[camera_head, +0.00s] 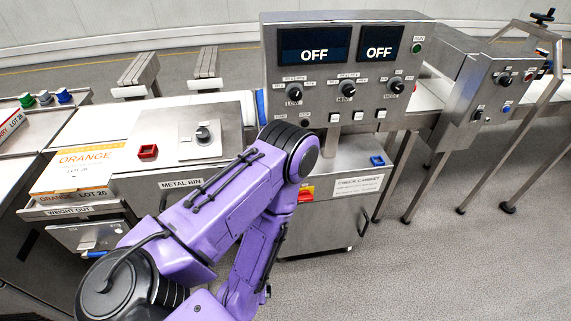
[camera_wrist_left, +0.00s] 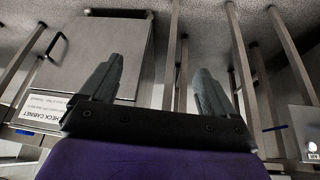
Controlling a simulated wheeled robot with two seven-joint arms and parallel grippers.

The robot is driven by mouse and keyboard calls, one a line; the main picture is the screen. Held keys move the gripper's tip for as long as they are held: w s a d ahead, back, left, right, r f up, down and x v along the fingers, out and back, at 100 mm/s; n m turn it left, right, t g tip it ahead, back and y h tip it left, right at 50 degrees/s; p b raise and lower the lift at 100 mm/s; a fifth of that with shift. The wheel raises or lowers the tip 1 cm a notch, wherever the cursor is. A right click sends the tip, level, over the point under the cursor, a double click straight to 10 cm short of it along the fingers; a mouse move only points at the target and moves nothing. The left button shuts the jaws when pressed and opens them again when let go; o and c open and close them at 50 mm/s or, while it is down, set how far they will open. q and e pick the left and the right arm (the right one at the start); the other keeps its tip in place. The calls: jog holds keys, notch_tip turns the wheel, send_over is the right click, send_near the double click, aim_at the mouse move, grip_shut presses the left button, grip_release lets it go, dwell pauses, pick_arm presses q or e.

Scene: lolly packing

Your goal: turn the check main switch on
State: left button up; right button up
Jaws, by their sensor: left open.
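The check cabinet (camera_head: 342,222) is a grey steel cabinet with a white label, standing under the check panel (camera_head: 345,70). A red and yellow switch (camera_head: 306,193) sits on its front, partly hidden behind my purple left arm; I cannot read its position. Both panel displays (camera_head: 314,45) read OFF. In the left wrist view my left gripper (camera_wrist_left: 157,80) is open with nothing between its fingers. The cabinet (camera_wrist_left: 95,55) and its label (camera_wrist_left: 42,108) are to the left there. The red switch does not show in that view. My left gripper is not visible in the head view.
A second control box (camera_head: 490,95) is at the right. The floor (camera_head: 450,260) in front is clear.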

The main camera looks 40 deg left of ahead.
pick_arm(q)
jog(key=w+d+f+n+t+b, duration=0.2)
jog(key=w+f+n+t+b, duration=0.15)
jog(key=w+f, duration=0.35)
jog(key=n+t+y+b, duration=0.4)
jog(key=n+y+b, duration=0.6)
jog(key=n+b, duration=1.65)
send_near(306, 200)
jog(key=w+a+n+p, duration=0.1)
jog(key=a+n+p, duration=0.1)
jog(key=w+a+n+p, duration=0.2)
jog(key=n+p, duration=0.1)
jog(key=w+a+n+p, duration=0.2)
jog(key=p, duration=0.1)
jog(key=shift+w+f+n+y, duration=0.1)
jog(key=shift+f+n+y, duration=0.1)
jog(key=shift+n+y, duration=0.15)
jog(key=shift+w+a, duration=0.25)
jog(key=shift+a, duration=0.05)
pick_arm(e)
notch_tip(306, 200, down, 24)
